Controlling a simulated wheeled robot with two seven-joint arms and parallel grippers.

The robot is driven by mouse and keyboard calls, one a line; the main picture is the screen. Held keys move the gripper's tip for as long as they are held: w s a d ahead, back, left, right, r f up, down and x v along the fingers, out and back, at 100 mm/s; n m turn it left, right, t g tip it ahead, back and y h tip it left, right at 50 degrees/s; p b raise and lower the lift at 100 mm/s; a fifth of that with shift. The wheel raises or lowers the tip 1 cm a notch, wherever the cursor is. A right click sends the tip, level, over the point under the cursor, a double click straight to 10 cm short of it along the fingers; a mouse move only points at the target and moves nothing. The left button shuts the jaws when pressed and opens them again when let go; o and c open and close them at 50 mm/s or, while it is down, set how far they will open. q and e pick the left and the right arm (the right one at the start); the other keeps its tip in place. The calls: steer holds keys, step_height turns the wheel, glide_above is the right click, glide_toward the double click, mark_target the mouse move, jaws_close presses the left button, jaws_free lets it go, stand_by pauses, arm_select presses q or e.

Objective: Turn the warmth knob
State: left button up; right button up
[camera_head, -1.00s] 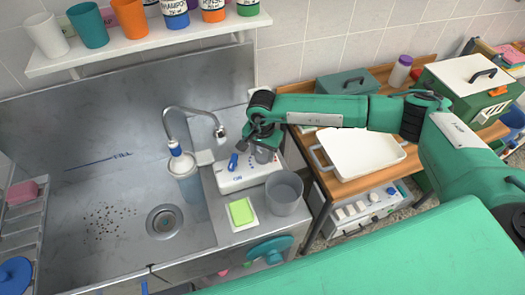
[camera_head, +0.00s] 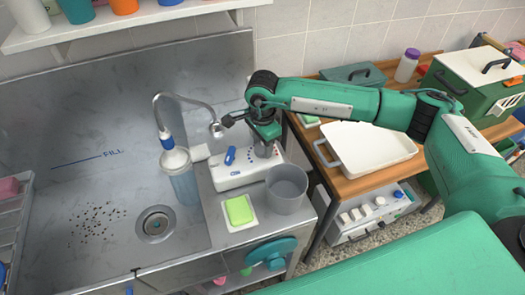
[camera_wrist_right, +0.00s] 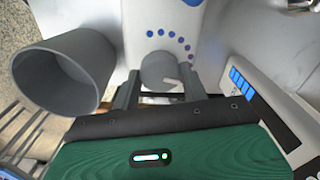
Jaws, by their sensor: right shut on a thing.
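In the head view my right gripper (camera_head: 264,150) reaches down onto the right part of the box and mostly hides the knob. My left gripper is not in view.
A grey cup (camera_head: 287,190) stands close in front of the box. A green sponge (camera_head: 239,210) lies beside it. A tap (camera_head: 180,98) and a clear bottle (camera_head: 180,178) are to the left, by the sink. A white tray (camera_head: 365,150) is on the wooden table at right.

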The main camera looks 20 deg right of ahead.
mark_target(263, 147)
steer(key=shift+m+b, duration=0.9)
steer(key=o, duration=1)
steer(key=shift+w+r, duration=0.1)
steer(key=shift+r, duration=0.5)
step_height(263, 147, up, 13)
steer(key=b, duration=0.3)
steer(key=shift+f+b, duration=0.15)
steer(key=shift+b, duration=0.15)
